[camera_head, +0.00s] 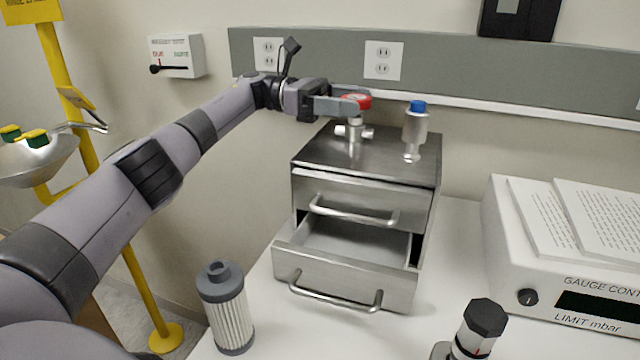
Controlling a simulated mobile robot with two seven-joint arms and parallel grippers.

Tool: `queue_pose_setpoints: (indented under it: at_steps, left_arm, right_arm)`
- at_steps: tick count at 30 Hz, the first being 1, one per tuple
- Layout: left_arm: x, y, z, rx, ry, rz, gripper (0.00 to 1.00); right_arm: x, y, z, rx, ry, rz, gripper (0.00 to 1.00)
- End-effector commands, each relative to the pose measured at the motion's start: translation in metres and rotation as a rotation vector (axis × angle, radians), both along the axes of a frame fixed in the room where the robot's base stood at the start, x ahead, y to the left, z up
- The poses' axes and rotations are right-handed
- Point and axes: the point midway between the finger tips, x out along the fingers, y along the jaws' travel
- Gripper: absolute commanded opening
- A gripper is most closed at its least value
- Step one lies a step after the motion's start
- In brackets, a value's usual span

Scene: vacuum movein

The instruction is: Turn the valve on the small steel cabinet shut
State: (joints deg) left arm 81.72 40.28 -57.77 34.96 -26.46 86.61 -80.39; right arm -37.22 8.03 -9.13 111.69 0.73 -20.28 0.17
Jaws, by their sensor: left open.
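The small steel cabinet (367,152) stands on the white bench. Its lower drawer (340,277) is pulled out and its upper drawer (360,198) looks nearly shut. The valve (356,131) stands on the cabinet's top, with a red handle (357,101) above a steel body. My left gripper (352,104) reaches in from the left, its open fingers on either side of the red handle. Part of the handle is hidden by the fingers, and I cannot tell whether they touch it. My right gripper is not in view.
A steel fitting with a blue cap (415,131) stands right of the valve on the cabinet. A pleated filter (226,307), a black-capped part (475,327) and a gauge controller (570,270) with papers are on the bench (275,335). The wall is close behind.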

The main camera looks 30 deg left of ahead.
Motion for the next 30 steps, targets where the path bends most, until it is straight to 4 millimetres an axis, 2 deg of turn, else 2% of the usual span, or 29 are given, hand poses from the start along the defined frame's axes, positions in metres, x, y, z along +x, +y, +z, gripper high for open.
queue_pose_setpoints:
  at_steps: [10, 30]
  left_arm:
    - [-0.002, 0.000, 0.000, 0.002, 0.001, 0.056, 0.82]
    - [-0.005, -0.001, 0.001, 0.003, 0.002, 0.319, 0.82]
  right_arm:
    - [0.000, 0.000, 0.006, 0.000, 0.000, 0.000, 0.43]
    - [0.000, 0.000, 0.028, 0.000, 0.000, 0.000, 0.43]
